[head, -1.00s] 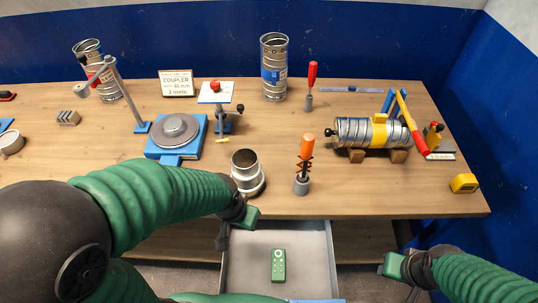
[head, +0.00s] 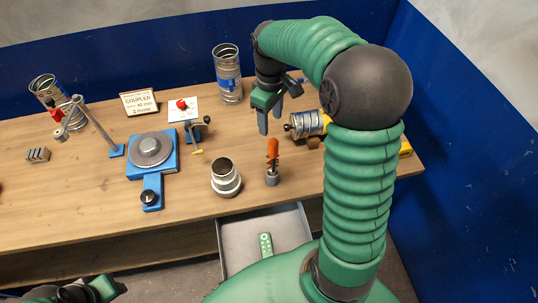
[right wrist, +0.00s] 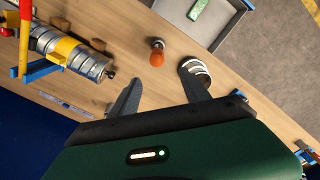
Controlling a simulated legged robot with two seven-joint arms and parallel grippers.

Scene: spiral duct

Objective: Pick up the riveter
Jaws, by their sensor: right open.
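An orange-handled tool (head: 272,150), which looks like the riveter, stands upright in a small grey holder on the bench. The right wrist view shows its orange top (right wrist: 157,58) from above, ahead of and between the finger directions. My right gripper (head: 270,124) is open and empty, above the bench behind this tool and apart from it. The right wrist view shows its two spread fingers (right wrist: 161,78). My left gripper (head: 90,291) is partly in view at the lower left edge; its jaws are unclear.
A metal duct collar (head: 226,180) stands left of the orange tool. An open drawer (head: 240,240) holds a green remote (head: 266,246). A blue turntable (head: 153,155) stands left.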

